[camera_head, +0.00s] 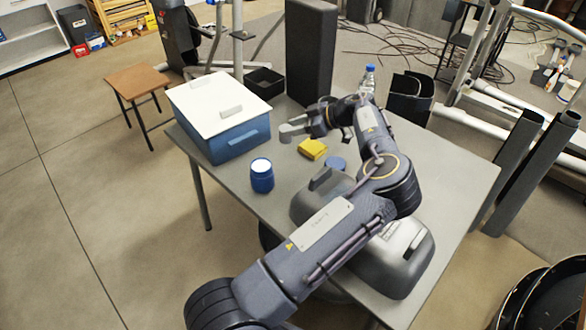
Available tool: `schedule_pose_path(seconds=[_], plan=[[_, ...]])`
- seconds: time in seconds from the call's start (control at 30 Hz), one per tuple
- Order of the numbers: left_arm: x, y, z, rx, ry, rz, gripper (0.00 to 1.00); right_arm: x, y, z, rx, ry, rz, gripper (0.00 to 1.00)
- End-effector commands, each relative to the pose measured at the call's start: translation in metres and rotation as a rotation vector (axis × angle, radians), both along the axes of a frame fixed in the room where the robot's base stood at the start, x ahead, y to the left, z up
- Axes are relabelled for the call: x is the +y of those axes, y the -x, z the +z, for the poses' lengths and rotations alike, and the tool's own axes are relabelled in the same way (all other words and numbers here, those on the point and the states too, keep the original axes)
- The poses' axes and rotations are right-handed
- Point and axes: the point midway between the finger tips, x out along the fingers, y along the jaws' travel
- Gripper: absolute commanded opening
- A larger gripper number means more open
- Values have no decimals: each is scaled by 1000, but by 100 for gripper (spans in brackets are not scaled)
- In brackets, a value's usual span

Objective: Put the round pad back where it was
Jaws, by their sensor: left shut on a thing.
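My left arm crosses the table from the bottom, and my left gripper (319,122) is above the far part of the table. It is shut on a small light-grey piece (291,132) that sticks out to the left; its full shape is unclear. My right gripper is not in view.
A blue box with a white lid (232,134) stands at the table's left, with a blue jar (262,175) in front. A black tray (264,83), tall dark speaker-like box (311,50) and bottle (368,80) stand behind. Grey covers (398,262) lie under my arm.

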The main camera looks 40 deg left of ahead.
Motion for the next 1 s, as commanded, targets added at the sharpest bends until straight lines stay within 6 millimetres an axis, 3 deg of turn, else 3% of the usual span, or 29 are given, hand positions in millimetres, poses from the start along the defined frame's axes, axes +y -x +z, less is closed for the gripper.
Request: schedule_pose_path(seconds=[0.07, 0.33, 0.77, 1.0], plan=[[0, 0, -9, 1, -1, 1, 17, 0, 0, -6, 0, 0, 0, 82], [0, 1, -54, 5, -1, -1, 17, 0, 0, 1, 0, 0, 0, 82], [0, 0, -101, 3, -1, -1, 17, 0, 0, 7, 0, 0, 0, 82], [0, 0, -105, 0, 0, -1, 17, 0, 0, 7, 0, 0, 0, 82]])
